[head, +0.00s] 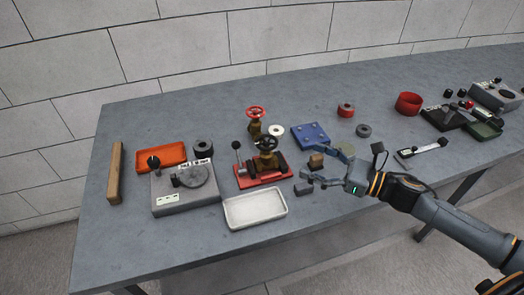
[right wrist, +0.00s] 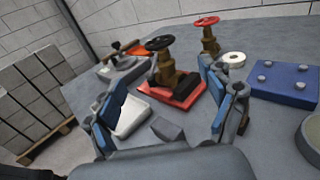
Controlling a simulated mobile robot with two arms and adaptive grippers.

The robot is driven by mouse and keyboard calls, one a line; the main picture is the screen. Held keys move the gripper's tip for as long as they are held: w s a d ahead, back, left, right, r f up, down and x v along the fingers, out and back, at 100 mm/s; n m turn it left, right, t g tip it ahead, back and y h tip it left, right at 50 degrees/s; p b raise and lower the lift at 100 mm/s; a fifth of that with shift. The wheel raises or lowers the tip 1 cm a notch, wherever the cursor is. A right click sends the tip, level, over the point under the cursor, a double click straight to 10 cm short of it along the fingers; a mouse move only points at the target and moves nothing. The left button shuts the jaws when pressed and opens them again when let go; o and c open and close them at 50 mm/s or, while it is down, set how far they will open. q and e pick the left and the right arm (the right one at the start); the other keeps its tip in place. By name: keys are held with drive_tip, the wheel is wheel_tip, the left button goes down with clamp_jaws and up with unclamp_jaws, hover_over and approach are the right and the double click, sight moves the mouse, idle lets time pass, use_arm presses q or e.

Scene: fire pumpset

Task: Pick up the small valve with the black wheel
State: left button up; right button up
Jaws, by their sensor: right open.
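The small valve with the black wheel (head: 267,144) has a brass body and stands upright at the red base plate (head: 250,183). It also shows in the right wrist view (right wrist: 165,66), upper middle, seen between and beyond my fingers. My right gripper (head: 310,169) is open and empty, just right of the red base and apart from the valve. Its two blue-grey fingers (right wrist: 168,105) stand wide apart in the right wrist view. My left gripper is in neither view.
A red-wheeled valve (head: 255,122) stands behind the black-wheeled one. A white tray (head: 256,222), a grey block (head: 304,190), a blue plate (head: 310,135) and a grey device (head: 168,198) are close by. The front left of the table is clear.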

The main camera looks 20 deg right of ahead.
drive_tip(key=p, duration=0.1)
approach(269, 142)
drive_tip(key=x, duration=0.3)
drive_tip(key=shift+s, duration=0.1)
drive_tip(key=shift+f+p+x, duration=0.1)
drive_tip(key=shift+p+x, duration=0.1)
drive_tip(key=shift+x, duration=0.5)
drive_tip(key=shift+f+p+x, duration=0.15)
drive_tip(key=shift+p+x, duration=0.05)
drive_tip(key=shift+x, duration=0.55)
drive_tip(key=shift+w+a, duration=0.2)
drive_tip(key=shift+w, duration=0.05)
drive_tip(key=p+x, duration=0.1)
drive_tip(key=x, duration=0.2)
drive_tip(key=shift+w+a+f+p, duration=0.15)
drive_tip(key=shift+w+p, duration=0.15)
drive_tip(key=shift+w, duration=0.05)
drive_tip(key=shift+w+a+f, duration=0.1)
drive_tip(key=shift+w+a, duration=0.2)
drive_tip(key=shift+a, duration=0.05)
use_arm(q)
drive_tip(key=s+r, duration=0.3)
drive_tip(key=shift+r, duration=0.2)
use_arm(e)
drive_tip(key=shift+d, duration=0.1)
clamp_jaws()
